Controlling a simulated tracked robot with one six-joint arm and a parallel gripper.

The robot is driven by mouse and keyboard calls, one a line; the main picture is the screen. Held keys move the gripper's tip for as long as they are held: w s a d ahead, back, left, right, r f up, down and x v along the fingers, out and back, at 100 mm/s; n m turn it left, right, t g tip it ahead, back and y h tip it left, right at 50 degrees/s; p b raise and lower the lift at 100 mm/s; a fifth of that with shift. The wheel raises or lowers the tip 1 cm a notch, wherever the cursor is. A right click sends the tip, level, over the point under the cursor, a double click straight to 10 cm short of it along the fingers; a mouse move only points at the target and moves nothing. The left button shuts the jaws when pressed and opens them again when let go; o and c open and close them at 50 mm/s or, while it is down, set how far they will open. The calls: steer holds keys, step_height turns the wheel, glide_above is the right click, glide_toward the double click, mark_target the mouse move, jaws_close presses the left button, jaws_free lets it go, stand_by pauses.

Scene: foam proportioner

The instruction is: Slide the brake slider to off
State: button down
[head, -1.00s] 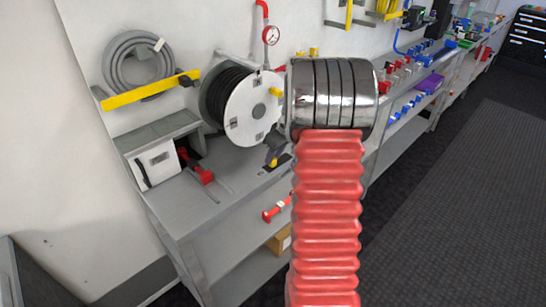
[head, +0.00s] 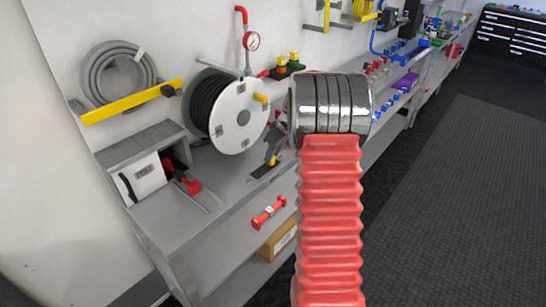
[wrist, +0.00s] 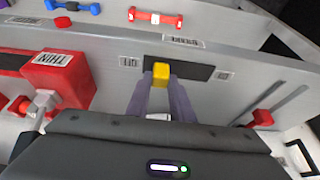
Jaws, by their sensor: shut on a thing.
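The brake slider is a small yellow knob (wrist: 161,72) in a black slot plate (wrist: 196,71) on the grey bench. My gripper (wrist: 161,82) is shut on the knob, one purple-grey finger on each side. The knob is near the slot's left end in the wrist view, with bare slot to its right. A small label (wrist: 130,62) is left of the slot and another (wrist: 222,75) right of it; both are too small to read surely. In the head view my gripper (head: 272,158) is at the slot plate (head: 262,170), whose bare part extends lower left.
A white hose reel (head: 236,118) stands behind the slider. A grey box with a red lever (head: 188,184) is to the left. A red-ended bar (head: 268,211) is on the bench front. In the wrist view, a red labelled block (wrist: 60,78) is left of my fingers.

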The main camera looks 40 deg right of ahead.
steer(key=shift+d, duration=0.3)
steer(key=c, duration=1.9)
jaws_free()
steer(key=shift+d, duration=0.1)
steer(key=o, duration=0.3)
steer(key=shift+s, duration=0.1)
steer(key=shift+o, duration=0.2)
steer(key=shift+r, duration=0.1)
steer(key=a+v, duration=0.1)
steer(key=v, duration=1.2)
steer(key=shift+s+d+r, duration=0.15)
steer(key=shift+d+r, duration=0.1)
steer(key=shift+d, duration=0.1)
